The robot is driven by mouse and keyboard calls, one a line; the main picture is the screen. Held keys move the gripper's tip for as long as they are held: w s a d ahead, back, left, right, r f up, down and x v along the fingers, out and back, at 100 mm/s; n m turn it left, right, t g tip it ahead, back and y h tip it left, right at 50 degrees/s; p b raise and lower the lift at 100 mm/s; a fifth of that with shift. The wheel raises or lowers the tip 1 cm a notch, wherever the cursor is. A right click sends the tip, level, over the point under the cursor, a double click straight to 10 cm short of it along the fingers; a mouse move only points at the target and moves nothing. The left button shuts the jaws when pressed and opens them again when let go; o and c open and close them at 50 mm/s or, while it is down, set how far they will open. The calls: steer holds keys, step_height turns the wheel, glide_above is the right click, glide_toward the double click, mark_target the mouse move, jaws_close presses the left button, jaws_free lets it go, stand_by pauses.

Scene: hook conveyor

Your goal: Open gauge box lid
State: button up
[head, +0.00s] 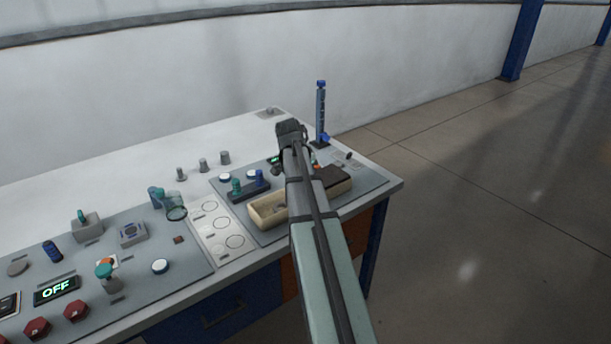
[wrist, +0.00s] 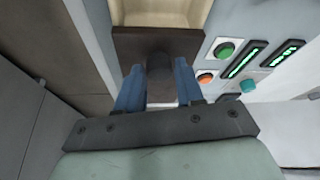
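The gauge box (head: 268,211) is a beige tray on the right panel of the bench. A dark brown lid (head: 334,180) covers its right part, and the left part stands open. In the wrist view the lid (wrist: 126,42) carries a dark round knob (wrist: 159,64), with the beige inside of the box (wrist: 165,13) beyond it. My gripper (wrist: 158,75) has its two blue fingers apart, one on each side of the knob. I cannot tell whether they touch it. In the head view my arm hides the fingers, the knob and part of the box.
A blue upright post (head: 321,112) stands behind the box near the bench's back right corner. Green (wrist: 225,49) and orange (wrist: 206,78) buttons sit beside the lid. A holder with green and blue pegs (head: 249,188) stands left of the box. Open floor lies right of the bench.

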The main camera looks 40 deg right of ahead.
steer(key=o, duration=0.3)
steer(key=shift+a+r, duration=0.1)
steer(key=shift+r, duration=0.05)
steer(key=v, duration=1.3)
steer(key=shift+r, duration=0.25)
